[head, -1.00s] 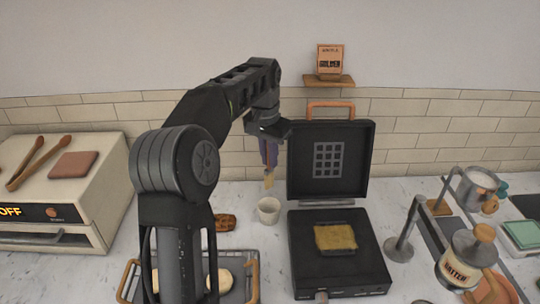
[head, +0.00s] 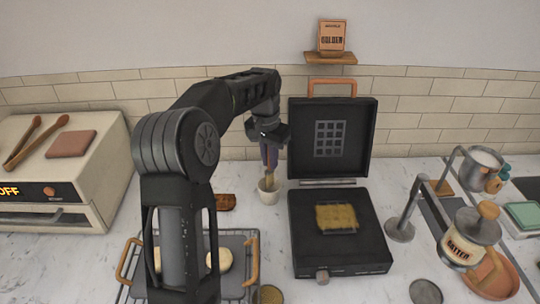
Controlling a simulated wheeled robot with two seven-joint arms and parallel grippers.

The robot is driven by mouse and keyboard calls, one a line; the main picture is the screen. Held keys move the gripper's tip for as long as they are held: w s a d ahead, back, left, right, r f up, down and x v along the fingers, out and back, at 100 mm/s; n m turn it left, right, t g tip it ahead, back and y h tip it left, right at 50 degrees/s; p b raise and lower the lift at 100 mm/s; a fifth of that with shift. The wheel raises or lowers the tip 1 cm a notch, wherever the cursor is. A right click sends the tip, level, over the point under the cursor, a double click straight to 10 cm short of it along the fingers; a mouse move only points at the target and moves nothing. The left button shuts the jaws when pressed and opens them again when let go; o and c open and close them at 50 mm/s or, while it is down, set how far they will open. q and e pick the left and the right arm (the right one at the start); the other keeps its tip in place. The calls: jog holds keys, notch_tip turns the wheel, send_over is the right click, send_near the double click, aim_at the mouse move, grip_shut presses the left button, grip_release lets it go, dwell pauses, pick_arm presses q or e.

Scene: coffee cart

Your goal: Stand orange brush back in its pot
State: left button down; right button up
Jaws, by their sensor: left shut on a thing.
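The small cream pot (head: 268,197) stands on the counter just left of the open waffle iron. My left gripper (head: 269,150) is above the pot, pointing down and shut on the brush (head: 269,181). The brush hangs upright, with its pale orange lower end at the pot's mouth. Its tip seems to be inside the rim, but how deep I cannot tell. The gripper hides the upper part of the brush. My right gripper is not in view.
The open waffle iron (head: 340,245) with a waffle (head: 337,217) stands close to the right of the pot. A brown waffle piece (head: 225,202) lies left of it. A wire-rack tray (head: 238,246) is in front. The batter jug (head: 468,240) is far right.

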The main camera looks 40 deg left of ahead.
pick_arm(q)
jog(key=shift+f+b, duration=0.7)
jog(key=shift+f, duration=0.6)
jog(key=c, duration=1.4)
grip_release()
jog(key=shift+s+r+b, duration=0.15)
jog(key=shift+r, duration=1.15)
jog(key=shift+s+r+b, duration=0.2)
jog(key=shift+r, duration=1.1)
jog(key=shift+s+r+b, duration=0.15)
jog(key=shift+r, duration=1.15)
